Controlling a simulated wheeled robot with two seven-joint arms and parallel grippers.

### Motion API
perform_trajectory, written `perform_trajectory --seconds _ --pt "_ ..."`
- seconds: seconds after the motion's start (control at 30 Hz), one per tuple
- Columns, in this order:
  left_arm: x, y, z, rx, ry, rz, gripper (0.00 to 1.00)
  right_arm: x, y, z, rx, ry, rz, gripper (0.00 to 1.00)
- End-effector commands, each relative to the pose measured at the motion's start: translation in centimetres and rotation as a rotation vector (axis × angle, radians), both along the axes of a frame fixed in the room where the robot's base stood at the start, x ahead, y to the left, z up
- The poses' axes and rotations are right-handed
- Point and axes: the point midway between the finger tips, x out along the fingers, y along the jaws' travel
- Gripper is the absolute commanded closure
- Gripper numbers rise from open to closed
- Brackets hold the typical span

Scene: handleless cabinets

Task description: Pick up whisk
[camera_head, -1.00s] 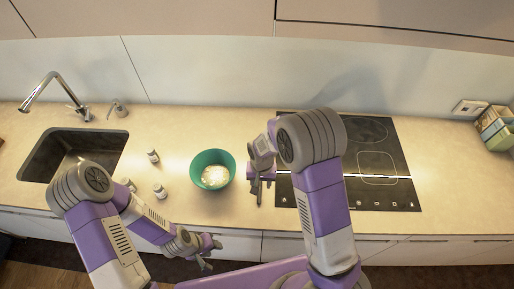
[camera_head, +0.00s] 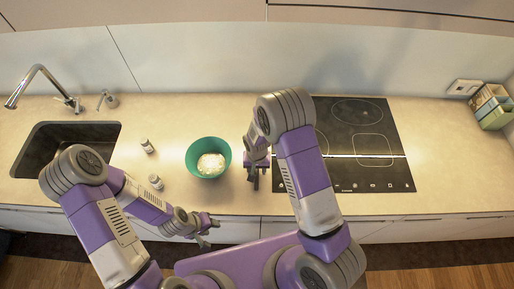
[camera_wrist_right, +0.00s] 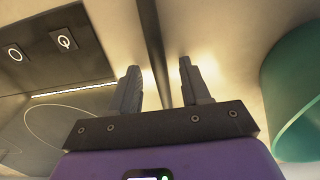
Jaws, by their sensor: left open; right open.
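I cannot make out a clear whisk in either view. My right gripper (camera_head: 253,181) is open over the counter, between the green bowl (camera_head: 190,158) and the black hob (camera_head: 341,178). In the right wrist view its two fingers (camera_wrist_right: 158,88) stand apart. A long dark strip (camera_wrist_right: 151,45) runs between and beyond them; I cannot tell whether it is the whisk's handle. The green bowl also shows at the right of that view (camera_wrist_right: 292,95). My left gripper (camera_head: 207,232) is open and empty in front of the counter's front edge.
Two small bottles (camera_head: 147,146) (camera_head: 156,183) stand left of the bowl. The sink (camera_head: 30,155) and tap (camera_head: 40,78) are at the far left. A box (camera_head: 490,106) stands at the far right. The counter behind the bowl is clear.

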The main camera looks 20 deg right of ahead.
Motion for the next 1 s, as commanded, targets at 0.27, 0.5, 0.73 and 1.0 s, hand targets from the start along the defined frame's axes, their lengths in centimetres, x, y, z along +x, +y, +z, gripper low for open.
perform_trajectory --seconds 0.27,0.5,0.73,1.0 --pt "0.0 0.0 0.0 0.000 0.000 0.000 0.57 0.0 0.0 0.0 0.000 0.000 0.000 0.79" --pt "0.0 0.0 0.0 0.000 0.000 0.000 0.57 0.0 0.0 0.1 0.000 0.000 0.000 1.00" --pt "0.0 0.0 0.0 0.000 0.000 0.000 0.57 0.0 0.0 0.2 0.001 -0.001 0.000 1.00" --pt "0.0 0.0 -0.3 0.000 0.000 0.000 0.57 0.2 0.1 4.1 0.001 -0.007 0.000 1.00"
